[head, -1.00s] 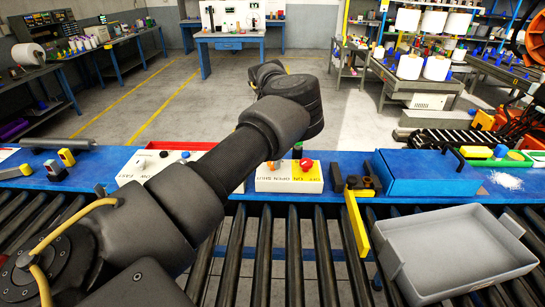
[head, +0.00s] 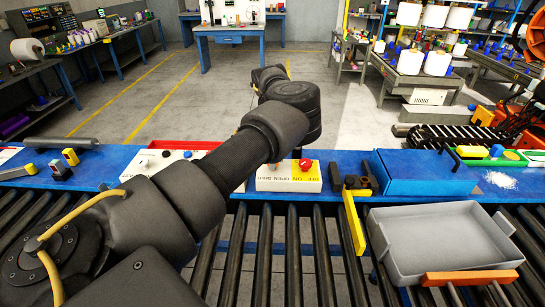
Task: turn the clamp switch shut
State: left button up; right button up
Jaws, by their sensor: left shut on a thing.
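A white and yellow control box (head: 290,183) stands at the back of the blue bench, with OPEN and SHUT printed on its front. A red button (head: 306,164) sits on its top right. My right gripper is not in view.
A second control box (head: 140,165) stands left of the arm. A blue case (head: 425,172) and a yellow angled bar (head: 353,222) lie to the right. A grey tray (head: 385,245) with an orange bar (head: 470,278) at its front rests on the black rollers.

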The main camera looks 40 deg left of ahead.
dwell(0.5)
pick_arm(q)
jog(key=o, duration=1)
jog(key=shift+r, duration=0.1)
notch_tip(320, 180, up, 11)
jog(key=b, duration=0.2)
jog(key=shift+b, duration=0.35)
jog(key=shift+f, duration=0.2)
